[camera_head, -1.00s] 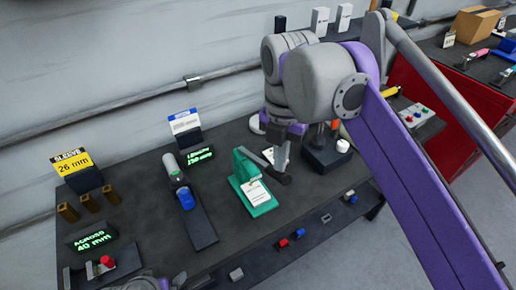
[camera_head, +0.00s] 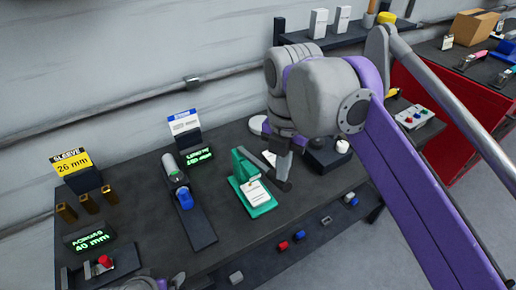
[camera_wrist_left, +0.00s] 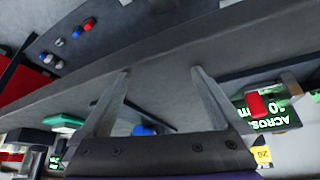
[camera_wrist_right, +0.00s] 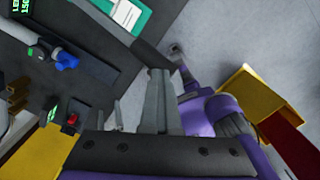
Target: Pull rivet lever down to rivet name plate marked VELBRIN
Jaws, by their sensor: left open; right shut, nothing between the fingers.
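The green rivet press (camera_head: 262,208) stands near the front middle of the bench. A white name plate (camera_head: 255,193) lies on its base, its lettering too small to read. The press and plate also show at the top of the right wrist view (camera_wrist_right: 123,14). My right gripper (camera_head: 284,184) is shut and empty, pointing down at the press's right side, by the dark lever end. The gripper partly hides the lever, and I cannot tell whether they touch. My left gripper (camera_wrist_left: 160,72) is open and empty, low at the bench's front edge.
Left of the press lies a dark fixture with a blue part (camera_head: 184,198). Further left are brass sleeves (camera_head: 88,204) under a yellow sign (camera_head: 71,163) and a red-knobbed gauge (camera_head: 105,261). Small red and blue parts (camera_head: 299,235) sit on a lower front ledge.

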